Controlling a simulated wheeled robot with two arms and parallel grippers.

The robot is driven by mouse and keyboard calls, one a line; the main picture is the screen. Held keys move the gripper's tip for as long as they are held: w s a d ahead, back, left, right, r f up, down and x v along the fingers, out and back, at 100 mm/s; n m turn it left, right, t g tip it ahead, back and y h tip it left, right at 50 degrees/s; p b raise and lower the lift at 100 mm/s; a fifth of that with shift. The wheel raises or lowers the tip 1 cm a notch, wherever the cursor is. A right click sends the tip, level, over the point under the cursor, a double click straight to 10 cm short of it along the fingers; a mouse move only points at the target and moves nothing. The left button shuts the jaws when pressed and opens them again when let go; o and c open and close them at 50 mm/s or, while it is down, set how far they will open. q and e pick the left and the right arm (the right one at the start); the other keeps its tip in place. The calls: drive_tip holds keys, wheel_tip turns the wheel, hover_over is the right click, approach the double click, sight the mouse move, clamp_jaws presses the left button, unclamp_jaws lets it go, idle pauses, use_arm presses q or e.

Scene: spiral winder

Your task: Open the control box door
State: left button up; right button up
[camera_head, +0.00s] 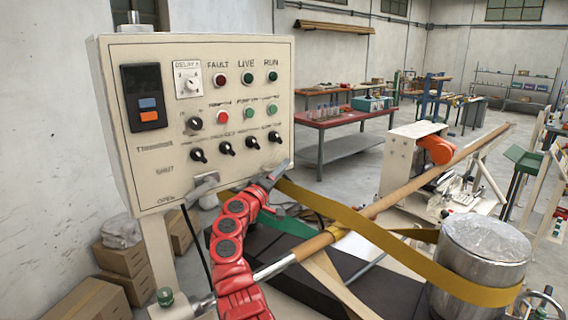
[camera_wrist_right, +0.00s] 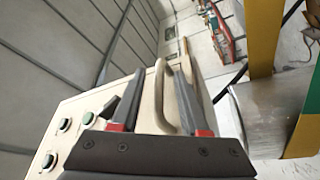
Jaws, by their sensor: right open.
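The control box (camera_head: 120,175) is a beige cabinet at the left of the head view. Its front door carries a dark display, knobs and coloured buttons, and looks shut. My right gripper (camera_head: 277,176), on a red arm, is at the lower right corner of the door. In the right wrist view my right gripper (camera_wrist_right: 161,75) is open, with a beige loop handle (camera_wrist_right: 169,98) between its two dark fingers. The handle stands out from the box; whether a finger touches it I cannot tell. My left gripper is not seen.
A yellow strap (camera_head: 380,240) runs from near my right gripper to a silver wrapped roll (camera_head: 485,250). A long brown pole (camera_head: 430,172) crosses diagonally. Cardboard boxes (camera_head: 125,262) lie below the control box. A red workbench (camera_head: 345,120) stands behind on open floor.

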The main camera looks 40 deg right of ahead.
drive_tip(key=shift+x, duration=1)
drive_tip(key=shift+a, duration=0.1)
clamp_jaws()
drive_tip(key=shift+r, duration=0.1)
idle(0.6)
